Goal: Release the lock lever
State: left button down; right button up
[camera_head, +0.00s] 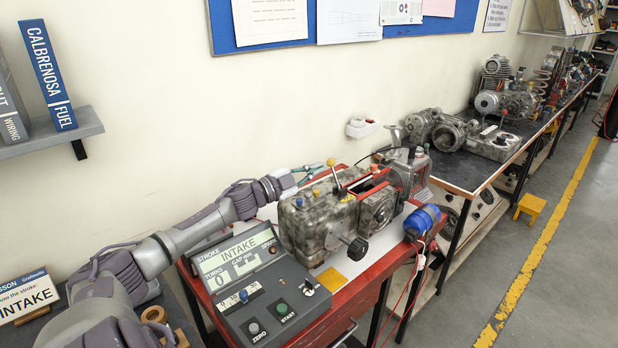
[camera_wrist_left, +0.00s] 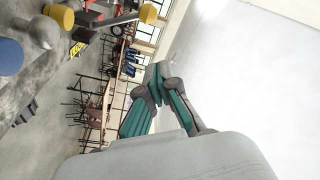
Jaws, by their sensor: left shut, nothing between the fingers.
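A grey cast gearbox (camera_head: 312,226) stands on the red bench. A lever with a yellow knob (camera_head: 331,163) rises from its top; I cannot tell for sure whether this is the lock lever. A yellow ball on a stem (camera_wrist_left: 147,14) shows at the top of the left wrist view. My left gripper (camera_head: 318,168) has teal fingers and is just behind and left of the yellow-knobbed lever, above the gearbox's back edge. In the left wrist view its fingertips (camera_wrist_left: 158,72) meet, shut and empty. Contact with the lever cannot be told. My right gripper is out of view.
A control console (camera_head: 262,285) with its INTAKE display stands in front left of the gearbox. A black knob (camera_head: 357,248) sticks out of the gearbox's front. A blue motor (camera_head: 422,222) is at the right. The wall is close behind my left arm.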

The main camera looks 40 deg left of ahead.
pick_arm(q)
jog(key=shift+s+d+r, duration=0.1)
jog(key=shift+s, duration=0.8)
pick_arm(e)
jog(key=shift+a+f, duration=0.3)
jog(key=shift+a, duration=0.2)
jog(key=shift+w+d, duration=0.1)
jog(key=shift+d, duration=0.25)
